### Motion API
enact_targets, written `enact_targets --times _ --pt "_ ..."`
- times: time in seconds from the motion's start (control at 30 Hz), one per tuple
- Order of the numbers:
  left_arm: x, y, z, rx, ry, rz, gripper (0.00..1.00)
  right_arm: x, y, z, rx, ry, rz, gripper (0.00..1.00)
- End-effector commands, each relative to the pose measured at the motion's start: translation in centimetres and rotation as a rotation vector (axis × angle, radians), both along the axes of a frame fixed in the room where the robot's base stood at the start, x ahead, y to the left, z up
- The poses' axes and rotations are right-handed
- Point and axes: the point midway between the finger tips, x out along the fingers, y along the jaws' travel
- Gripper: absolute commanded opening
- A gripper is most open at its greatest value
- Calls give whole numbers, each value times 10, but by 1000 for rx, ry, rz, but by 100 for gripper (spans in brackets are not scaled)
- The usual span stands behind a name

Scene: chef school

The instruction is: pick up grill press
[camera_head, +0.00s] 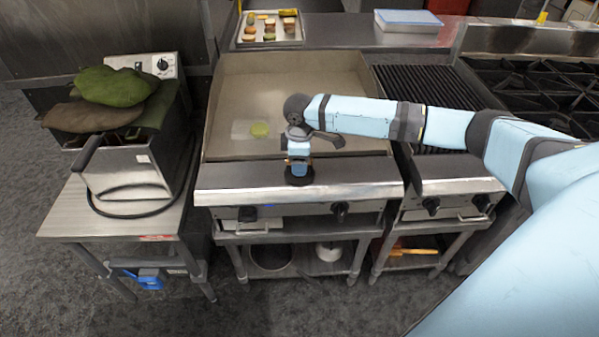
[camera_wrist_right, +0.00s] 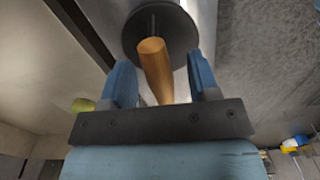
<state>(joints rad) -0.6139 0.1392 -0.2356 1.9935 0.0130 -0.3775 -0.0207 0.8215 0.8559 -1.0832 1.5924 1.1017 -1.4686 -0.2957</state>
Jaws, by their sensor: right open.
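The grill press is a round black plate with an upright wooden handle. In the head view the grill press (camera_head: 300,178) sits on the front steel ledge of the griddle, mostly under my right gripper (camera_head: 299,162). In the right wrist view the grill press (camera_wrist_right: 180,27) lies just beyond the fingertips, with its wooden handle pointing back between the two blue fingers. My right gripper (camera_wrist_right: 160,78) is open around the handle, with gaps on both sides. My left gripper is not in view.
The griddle (camera_head: 285,80) holds a small greenish item (camera_head: 260,130). A fryer (camera_head: 125,170) with green and brown cloth-like items stands left. A grill grate (camera_head: 430,88) and burners (camera_head: 530,85) are right. A tray (camera_head: 270,41) of food stands behind.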

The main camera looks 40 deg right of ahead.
Motion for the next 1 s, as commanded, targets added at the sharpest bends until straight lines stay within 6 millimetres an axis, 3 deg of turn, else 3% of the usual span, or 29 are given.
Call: enact_targets --times 0.17,0.4,0.77,1.0 --pt "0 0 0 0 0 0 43 0 0 0 0 0 0 53" --pt "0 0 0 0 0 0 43 0 0 0 0 0 0 0" --pt "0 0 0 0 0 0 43 1 0 3 1 -2 -1 0" --pt "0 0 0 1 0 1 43 1 0 31 1 -3 0 0"
